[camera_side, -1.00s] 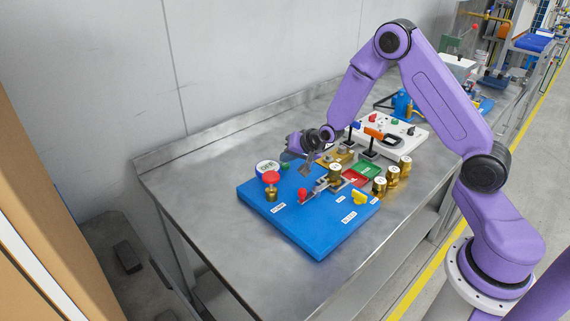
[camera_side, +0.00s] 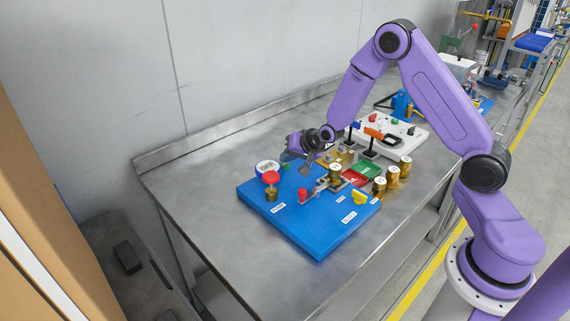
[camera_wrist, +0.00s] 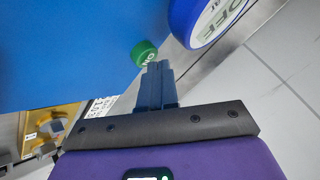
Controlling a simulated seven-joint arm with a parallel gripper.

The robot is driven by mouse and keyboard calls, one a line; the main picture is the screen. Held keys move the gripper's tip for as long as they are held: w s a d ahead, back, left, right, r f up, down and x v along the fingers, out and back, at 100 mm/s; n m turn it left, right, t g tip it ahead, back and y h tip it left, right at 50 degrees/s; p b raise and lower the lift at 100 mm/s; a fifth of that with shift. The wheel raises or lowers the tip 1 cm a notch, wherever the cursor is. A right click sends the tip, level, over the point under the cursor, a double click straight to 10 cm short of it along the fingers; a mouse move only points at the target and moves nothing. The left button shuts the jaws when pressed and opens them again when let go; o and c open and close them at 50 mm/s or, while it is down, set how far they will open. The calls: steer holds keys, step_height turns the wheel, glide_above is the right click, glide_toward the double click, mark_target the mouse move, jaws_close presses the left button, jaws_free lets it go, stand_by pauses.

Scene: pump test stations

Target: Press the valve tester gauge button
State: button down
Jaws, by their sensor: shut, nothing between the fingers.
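The valve tester is a blue board (camera_side: 310,236) with a round, blue-rimmed gauge (camera_side: 267,168) at its back left corner. In the wrist view the gauge's (camera_wrist: 212,16) white face reads OFF. A small green button (camera_side: 285,165) sits just right of the gauge. In the wrist view this button (camera_wrist: 144,53) carries the letters ON. My gripper (camera_side: 306,170) is shut and empty, just right of the green button. In the wrist view my gripper's fingertips (camera_wrist: 157,68) appear right by the button's edge; I cannot tell whether they touch it.
A red-topped brass valve (camera_side: 271,186), a red knob (camera_side: 303,194) and a yellow handle (camera_side: 359,197) stand on the board. Brass weights (camera_side: 393,176) stand along its right side. A white station (camera_side: 405,135) lies behind. The bench's left part (camera_side: 190,185) is clear.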

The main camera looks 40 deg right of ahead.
mark_target(288, 165)
steer(key=shift+f, duration=0.45)
stand_by(0.4)
steer(key=shift+r, duration=3.4)
